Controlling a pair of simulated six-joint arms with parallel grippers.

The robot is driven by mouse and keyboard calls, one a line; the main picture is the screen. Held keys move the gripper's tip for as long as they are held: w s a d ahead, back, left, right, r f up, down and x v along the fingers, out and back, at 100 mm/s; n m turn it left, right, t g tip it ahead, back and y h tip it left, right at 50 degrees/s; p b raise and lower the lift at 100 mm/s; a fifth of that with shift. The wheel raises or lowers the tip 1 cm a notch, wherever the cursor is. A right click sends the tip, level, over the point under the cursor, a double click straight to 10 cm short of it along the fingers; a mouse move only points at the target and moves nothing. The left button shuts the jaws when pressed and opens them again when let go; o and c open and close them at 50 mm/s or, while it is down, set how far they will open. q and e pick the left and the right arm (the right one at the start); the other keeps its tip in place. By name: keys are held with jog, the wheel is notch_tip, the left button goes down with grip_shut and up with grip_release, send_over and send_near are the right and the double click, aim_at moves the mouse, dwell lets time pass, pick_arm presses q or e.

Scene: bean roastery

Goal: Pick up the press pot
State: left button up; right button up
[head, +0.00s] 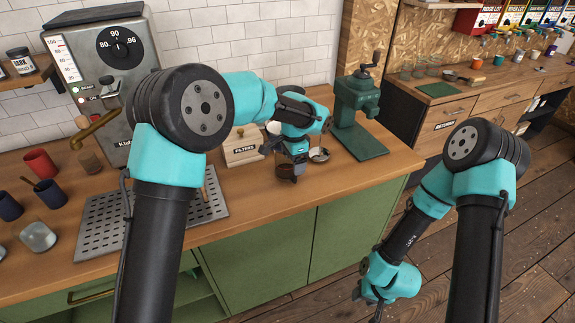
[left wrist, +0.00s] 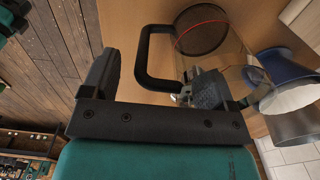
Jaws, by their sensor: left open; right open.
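The press pot (left wrist: 228,45) is a clear glass vessel with a black handle, a dark round end and a thin red ring in the left wrist view. Its handle lies in the gap between the fingers of my left gripper (left wrist: 152,85), which is open; I cannot tell whether a finger touches it. In the head view, my left gripper (head: 284,160) is over the counter, and a dark part that looks like the pot (head: 286,173) shows just below it; the rest is hidden. My right gripper (head: 376,304) is low over the floor, away from the counter, and open.
The wooden counter (head: 270,215) holds a filters box (head: 242,150), a green grinder (head: 358,115), a small metal dish (head: 319,155) and a perforated tray (head: 90,228). A blue dripper with white paper (left wrist: 290,92) stands close beside the pot. The counter's front is clear.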

pick_arm(q)
jog(key=shift+c, duration=0.2)
jog(key=c, duration=1.3)
